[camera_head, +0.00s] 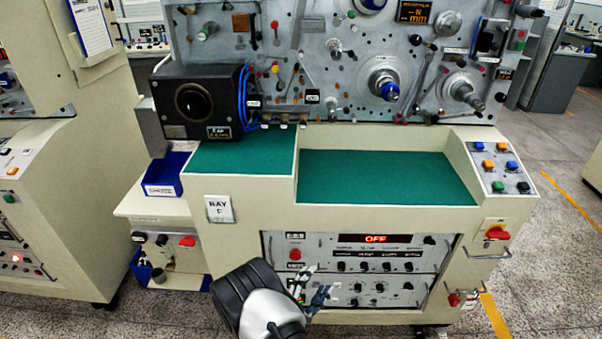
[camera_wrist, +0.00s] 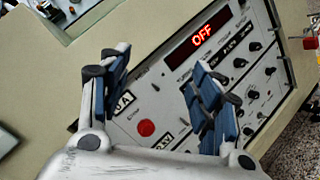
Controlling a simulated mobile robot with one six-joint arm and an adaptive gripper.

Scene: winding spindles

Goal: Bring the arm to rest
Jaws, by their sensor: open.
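My gripper (camera_head: 314,291) is at the bottom middle of the head view, in front of the machine's lower control panel (camera_head: 374,262). In the wrist view my gripper (camera_wrist: 160,95) has its two blue-padded fingers spread apart with nothing between them. The panel (camera_wrist: 178,80) lies behind the fingers, with a red lit OFF display (camera_wrist: 202,39) and a red button (camera_wrist: 146,128). Whether the fingertips touch the panel cannot be told; no contact is visible.
The winding machine (camera_head: 515,213) has a green work surface (camera_head: 385,178), blue-tipped spindle (camera_head: 388,90), black dial box (camera_head: 200,103) and blue bin (camera_head: 167,175). A red switch (camera_head: 497,232) and handle stick out at right. Another cabinet (camera_head: 75,200) stands left. Speckled floor (camera_head: 545,270) is open at right.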

